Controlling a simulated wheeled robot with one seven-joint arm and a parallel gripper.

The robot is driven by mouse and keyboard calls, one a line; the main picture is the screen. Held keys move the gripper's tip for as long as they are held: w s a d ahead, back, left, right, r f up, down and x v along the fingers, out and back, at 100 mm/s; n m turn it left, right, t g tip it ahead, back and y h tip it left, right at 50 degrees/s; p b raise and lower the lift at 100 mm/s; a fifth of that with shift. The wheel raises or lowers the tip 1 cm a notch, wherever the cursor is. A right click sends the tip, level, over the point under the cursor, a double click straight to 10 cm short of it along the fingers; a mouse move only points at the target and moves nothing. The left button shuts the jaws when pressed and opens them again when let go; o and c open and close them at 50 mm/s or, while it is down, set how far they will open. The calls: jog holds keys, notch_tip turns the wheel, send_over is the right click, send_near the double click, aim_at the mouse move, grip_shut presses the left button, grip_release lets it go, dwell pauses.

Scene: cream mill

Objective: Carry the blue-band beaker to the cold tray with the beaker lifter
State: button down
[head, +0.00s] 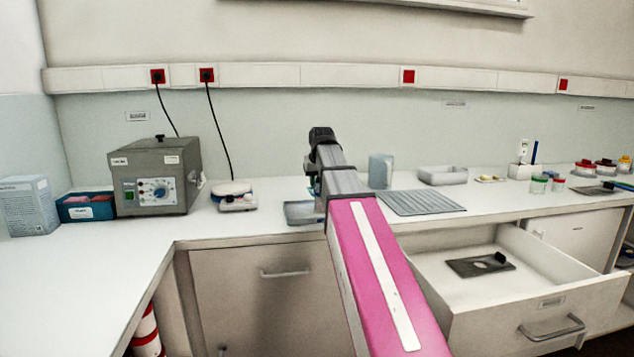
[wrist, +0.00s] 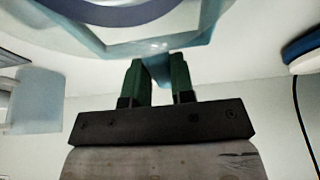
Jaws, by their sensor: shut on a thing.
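My gripper (wrist: 158,72) has dark green fingers. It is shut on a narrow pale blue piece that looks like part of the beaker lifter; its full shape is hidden. In the wrist view a wide pale blue frame (wrist: 193,52) lies just past the fingertips, and a dark blue curved band (wrist: 110,14), possibly the blue-band beaker's, shows inside it, cut off by the picture edge. In the head view my arm hides most of the grip. A shallow pale blue tray (head: 300,213) shows beside and below it; I cannot tell whether it is the cold tray.
A pale blue jug (head: 380,171) stands right of my arm, near a ribbed grey mat (head: 422,203) and a pale tray (head: 443,175). A white-and-blue device (head: 234,197) and grey control box (head: 155,178) stand left. A drawer (head: 520,290) is open, holding a flat dark plate (head: 480,264).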

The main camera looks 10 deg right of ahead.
jog(key=shift+w+a, duration=0.15)
jog(key=shift+w, duration=4.15)
dwell(1.0)
dwell(0.4)
notch_tip(320, 180, up, 7)
dwell(0.9)
